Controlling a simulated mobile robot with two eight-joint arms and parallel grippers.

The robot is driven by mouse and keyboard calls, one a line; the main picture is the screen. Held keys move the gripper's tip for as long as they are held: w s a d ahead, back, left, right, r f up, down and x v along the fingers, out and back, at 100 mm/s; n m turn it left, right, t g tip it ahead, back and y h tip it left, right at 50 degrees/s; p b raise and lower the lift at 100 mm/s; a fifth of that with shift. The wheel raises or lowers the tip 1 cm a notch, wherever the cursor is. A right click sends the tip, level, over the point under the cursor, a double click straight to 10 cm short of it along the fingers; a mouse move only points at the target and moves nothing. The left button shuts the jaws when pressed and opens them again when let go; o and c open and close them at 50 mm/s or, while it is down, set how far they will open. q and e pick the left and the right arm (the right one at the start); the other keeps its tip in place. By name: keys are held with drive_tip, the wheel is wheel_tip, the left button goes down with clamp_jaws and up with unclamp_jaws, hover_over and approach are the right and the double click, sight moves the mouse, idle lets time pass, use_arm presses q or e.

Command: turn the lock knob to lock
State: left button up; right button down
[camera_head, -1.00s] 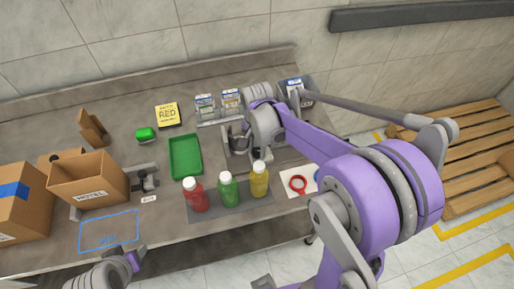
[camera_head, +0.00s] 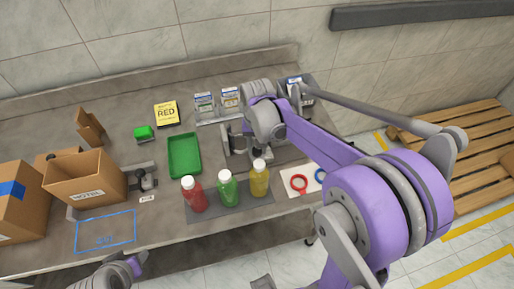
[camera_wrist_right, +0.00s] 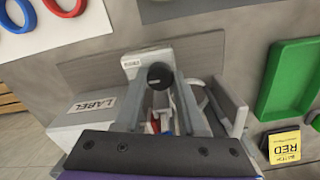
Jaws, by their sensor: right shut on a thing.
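The lock knob (camera_wrist_right: 160,75) is a round black knob on a pale grey bracket in the right wrist view. My right gripper (camera_wrist_right: 163,90) is shut on it, with one grey finger on each side. The knob's turn angle cannot be read. In the head view the grey feeder fixture (camera_head: 233,150) stands right of the green tray, and my right wrist hides the knob and fingertips. My left gripper (camera_head: 116,272) is low at the bottom edge, away from the fixture; its jaws are not clear.
Red, green and yellow bottles (camera_head: 228,188) stand on a grey mat in front of the fixture. The green tray (camera_head: 185,136) is left of it. Cap packs (camera_head: 217,101) stand behind. Red and blue rings (camera_head: 299,184) lie at the right. Cardboard boxes (camera_head: 85,178) are at the left.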

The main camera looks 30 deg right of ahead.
drive_tip(key=n+b, duration=0.1)
drive_tip(key=n, duration=0.5)
idle(0.6)
drive_tip(key=c, duration=0.5)
unclamp_jaws()
drive_tip(key=shift+r, duration=0.1)
wheel_tip(320, 180, up, 11)
drive_tip(key=shift+p, duration=0.35)
